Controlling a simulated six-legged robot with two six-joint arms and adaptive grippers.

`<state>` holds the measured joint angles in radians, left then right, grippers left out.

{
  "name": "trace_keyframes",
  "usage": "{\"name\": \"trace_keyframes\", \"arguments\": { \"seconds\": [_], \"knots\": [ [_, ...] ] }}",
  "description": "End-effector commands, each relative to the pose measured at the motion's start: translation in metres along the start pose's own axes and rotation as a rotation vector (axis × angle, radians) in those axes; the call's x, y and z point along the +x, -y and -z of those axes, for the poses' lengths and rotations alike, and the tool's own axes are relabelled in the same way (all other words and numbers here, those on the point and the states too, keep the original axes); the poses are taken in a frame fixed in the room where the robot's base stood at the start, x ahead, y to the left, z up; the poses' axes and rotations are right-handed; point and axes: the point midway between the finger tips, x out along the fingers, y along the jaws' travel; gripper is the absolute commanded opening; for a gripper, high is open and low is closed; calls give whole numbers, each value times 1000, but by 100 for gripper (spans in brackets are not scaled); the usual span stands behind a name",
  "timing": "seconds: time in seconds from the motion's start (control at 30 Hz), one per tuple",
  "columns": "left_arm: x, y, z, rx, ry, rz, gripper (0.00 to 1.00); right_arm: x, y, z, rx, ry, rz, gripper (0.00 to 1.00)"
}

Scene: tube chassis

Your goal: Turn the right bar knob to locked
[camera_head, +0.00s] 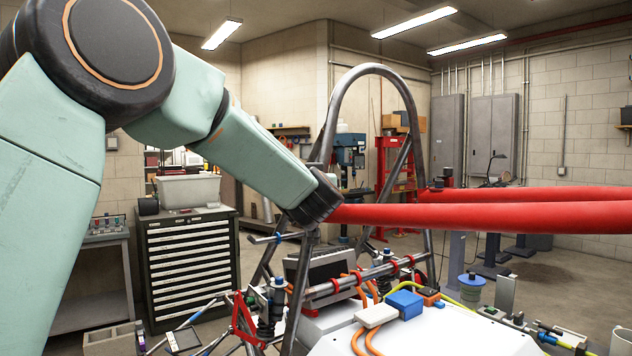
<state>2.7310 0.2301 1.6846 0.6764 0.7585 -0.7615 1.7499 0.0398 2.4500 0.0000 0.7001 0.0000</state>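A tube chassis of grey metal bars (372,70) with two long red side bars (480,217) fills the middle and right. A small dark knob (437,183) sits at the near end of the farther red bar; its setting is too small to read. A blue-topped knob (474,277) shows low on the right; I cannot tell which knob is the right bar knob. My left arm crosses from the left, and its dark end (318,200) overlaps the chassis hoop and the nearer red bar. Its fingers cannot be made out. My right gripper is out of view.
Orange cables, a blue box (405,304) and clamps crowd the chassis front above a white panel (440,335). A drawer cabinet (192,265) with a pale bin (188,190) stands at left. Open floor shows beyond the red bars at right.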

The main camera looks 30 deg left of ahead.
Motion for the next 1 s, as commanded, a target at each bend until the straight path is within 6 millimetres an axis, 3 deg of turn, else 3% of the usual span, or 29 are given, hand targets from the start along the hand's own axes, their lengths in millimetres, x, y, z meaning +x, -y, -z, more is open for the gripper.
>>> {"name": "trace_keyframes", "arguments": {
  "seconds": [0.4,1.0],
  "knots": [
    [7,0,0,0,0,0,50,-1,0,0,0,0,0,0],
    [7,0,0,-1,0,1,0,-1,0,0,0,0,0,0]
  ]
}}
